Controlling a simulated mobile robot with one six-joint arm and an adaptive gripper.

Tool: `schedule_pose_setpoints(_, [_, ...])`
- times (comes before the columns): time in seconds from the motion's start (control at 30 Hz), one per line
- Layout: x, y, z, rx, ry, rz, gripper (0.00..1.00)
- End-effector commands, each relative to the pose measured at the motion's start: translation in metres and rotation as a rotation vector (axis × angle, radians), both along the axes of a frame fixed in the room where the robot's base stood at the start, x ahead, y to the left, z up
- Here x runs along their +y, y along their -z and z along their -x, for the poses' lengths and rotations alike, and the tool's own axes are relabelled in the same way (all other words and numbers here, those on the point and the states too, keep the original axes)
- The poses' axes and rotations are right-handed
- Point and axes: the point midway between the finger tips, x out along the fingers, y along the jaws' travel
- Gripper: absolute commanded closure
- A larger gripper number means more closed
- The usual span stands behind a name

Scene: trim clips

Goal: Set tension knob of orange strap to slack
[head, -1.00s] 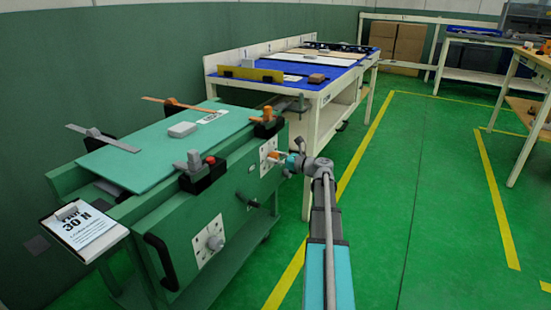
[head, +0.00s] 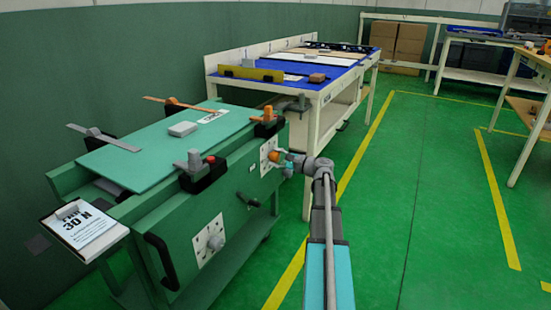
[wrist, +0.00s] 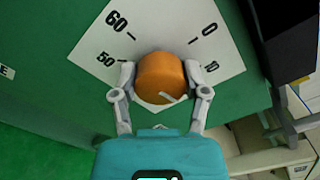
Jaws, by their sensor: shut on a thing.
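The orange knob (wrist: 162,78) sits on a white dial plate (wrist: 90,55) with the marks 60, 50, 0 and 10 in view. A pale pointer mark shows low on the knob's face, right of its middle. My gripper (wrist: 159,71) is shut on the knob, one finger on each side. In the head view, the orange knob (head: 273,155) is on the far end of the green cart's front, with my gripper (head: 284,160) at it. The orange strap (head: 170,102) lies across the back of the cart top. The rest of the dial's numbers are hidden.
A grey knob (head: 215,242) on its own plate is nearer on the cart front, with a black handle (head: 160,262) beside it. A clipboard (head: 84,228) reads 30 N. A white bench (head: 318,100) stands behind. The green floor to the right is clear.

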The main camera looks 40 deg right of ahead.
Motion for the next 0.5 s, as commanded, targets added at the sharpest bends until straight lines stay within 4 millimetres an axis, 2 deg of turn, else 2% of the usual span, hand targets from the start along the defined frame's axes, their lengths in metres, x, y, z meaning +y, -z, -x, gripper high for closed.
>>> schedule_pose_setpoints(0.5, [0.0012, 0.0012, -0.0002, -0.188, -0.002, 0.455, 0.89])
